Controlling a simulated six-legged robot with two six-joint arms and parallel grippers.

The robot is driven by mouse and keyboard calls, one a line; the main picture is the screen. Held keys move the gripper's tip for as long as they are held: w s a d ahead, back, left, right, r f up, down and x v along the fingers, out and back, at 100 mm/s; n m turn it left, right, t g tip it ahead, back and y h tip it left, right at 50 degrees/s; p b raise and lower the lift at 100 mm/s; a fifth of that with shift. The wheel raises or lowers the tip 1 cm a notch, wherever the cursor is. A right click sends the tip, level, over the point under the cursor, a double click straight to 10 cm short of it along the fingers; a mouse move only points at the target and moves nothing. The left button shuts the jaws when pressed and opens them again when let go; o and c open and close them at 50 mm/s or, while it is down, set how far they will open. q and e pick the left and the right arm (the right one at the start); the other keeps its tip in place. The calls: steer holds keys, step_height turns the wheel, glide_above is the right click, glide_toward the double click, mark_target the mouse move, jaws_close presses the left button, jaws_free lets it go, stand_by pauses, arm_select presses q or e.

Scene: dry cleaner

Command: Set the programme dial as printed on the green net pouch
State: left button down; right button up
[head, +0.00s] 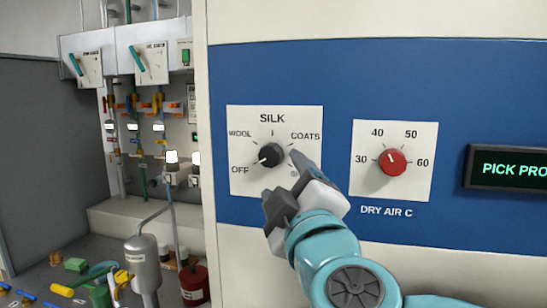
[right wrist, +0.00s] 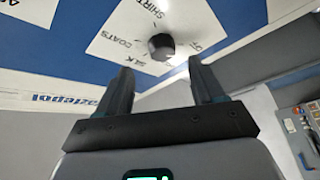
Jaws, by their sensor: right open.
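The programme dial (head: 270,155) is a black round knob on a white plate (head: 240,117) on the blue panel. Its white mark points lower left, towards OFF. WOOL, SILK and COATS are also printed around it; a label at lower right is mostly hidden by my gripper in the head view. In the right wrist view the knob (right wrist: 161,46) lies beyond the fingertips, and SHIRTS is readable. My right gripper (head: 281,175) is open and empty, just below and right of the knob, its fingers apart from it. I cannot make out the green net pouch. My left gripper is out of view.
A red dial (head: 392,162) marked DRY AIR C sits to the right. A display (head: 512,169) beyond it reads PICK PRO, cut off. Valves and pipes (head: 140,110) stand at left. A grey cylinder (head: 142,262) and scattered coloured items lie at lower left.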

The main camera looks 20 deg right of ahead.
mark_target(270, 160)
steer(key=x, duration=0.3)
steer(key=p+x, duration=0.1)
steer(key=x, duration=0.3)
steer(key=shift+a+f, duration=0.1)
steer(key=shift+a, duration=0.1)
steer(key=shift+s+a+r, duration=0.1)
steer(key=shift+s+r, duration=0.15)
steer(key=shift+s, duration=0.05)
steer(key=shift+a, duration=0.15)
steer(key=shift+w+f, duration=0.1)
steer(key=shift+w, duration=0.1)
steer(key=shift+c, duration=0.9)
steer(key=shift+w+f, duration=0.1)
steer(key=shift+w, duration=0.1)
steer(key=c, duration=0.9)
